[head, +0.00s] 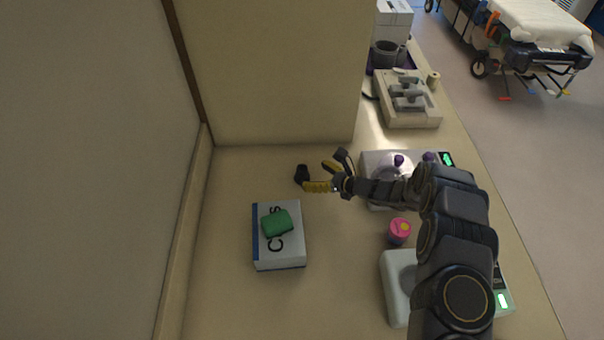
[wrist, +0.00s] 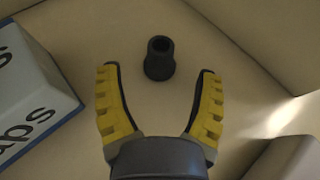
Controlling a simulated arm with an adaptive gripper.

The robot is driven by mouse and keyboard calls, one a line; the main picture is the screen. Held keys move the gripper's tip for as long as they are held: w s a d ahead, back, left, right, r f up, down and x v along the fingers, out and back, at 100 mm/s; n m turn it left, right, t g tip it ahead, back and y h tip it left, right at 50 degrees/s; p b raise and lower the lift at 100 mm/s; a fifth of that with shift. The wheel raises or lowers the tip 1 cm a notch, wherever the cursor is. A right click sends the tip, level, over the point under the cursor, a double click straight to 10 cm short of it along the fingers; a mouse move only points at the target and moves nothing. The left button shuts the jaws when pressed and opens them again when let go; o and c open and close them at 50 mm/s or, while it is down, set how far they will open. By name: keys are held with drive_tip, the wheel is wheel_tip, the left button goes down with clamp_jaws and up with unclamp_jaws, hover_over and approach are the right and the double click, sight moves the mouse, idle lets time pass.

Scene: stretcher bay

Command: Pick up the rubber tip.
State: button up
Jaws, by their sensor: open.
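The rubber tip (wrist: 159,58) is a small black, hollow, cup-like piece with a flared end, resting on the beige counter. In the head view it (head: 301,174) lies near the back wall, just left of my gripper. My gripper (wrist: 160,92) has two yellow-padded fingers spread wide apart, with nothing between them. In the wrist view the rubber tip is ahead of the fingers, roughly centred between their lines. In the head view my gripper (head: 322,176) reaches in from the right, with its fingers close to the tip.
A white and blue box (head: 290,248) with a green item (head: 277,223) on it stands left of front. A pink-purple cup (head: 399,230), a white scale (head: 396,282) and another device (head: 374,163) stand to the right. A wall (head: 270,70) closes the back. The counter (head: 335,290) is clear at front.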

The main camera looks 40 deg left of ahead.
sight(301, 171)
drive_tip(key=x, duration=0.5)
drive_tip(key=shift+a, duration=0.15)
drive_tip(key=shift+c, duration=0.4)
clamp_jaws()
